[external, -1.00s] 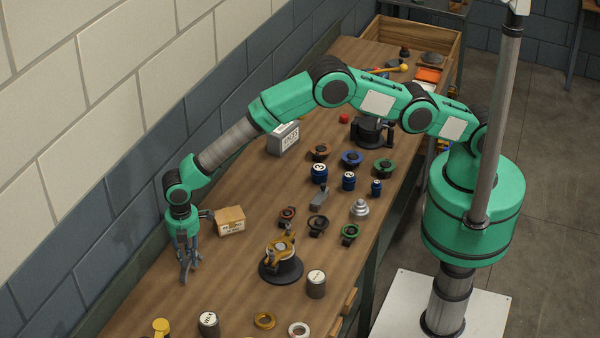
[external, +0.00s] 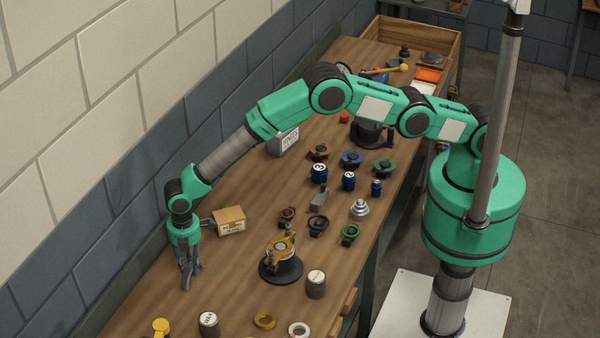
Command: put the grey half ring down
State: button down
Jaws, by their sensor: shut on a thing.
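My gripper (external: 187,283) points straight down at the left side of the wooden bench, near the wall. Its fingers are close together, shut on the grey half ring, low over the bench top or at it. The half ring is hard to pick out between the grey fingers, and I cannot tell if it touches the wood.
A cardboard box (external: 229,221) stands just behind my gripper. A black round stand with a yellow part (external: 281,262) is to the right. Bare bench (external: 150,285) lies around my gripper.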

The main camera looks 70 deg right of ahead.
aim_at(190, 264)
jog(key=shift+f, duration=0.1)
jog(key=c, duration=1.5)
grip_release()
jog(key=shift+r, duration=6.15)
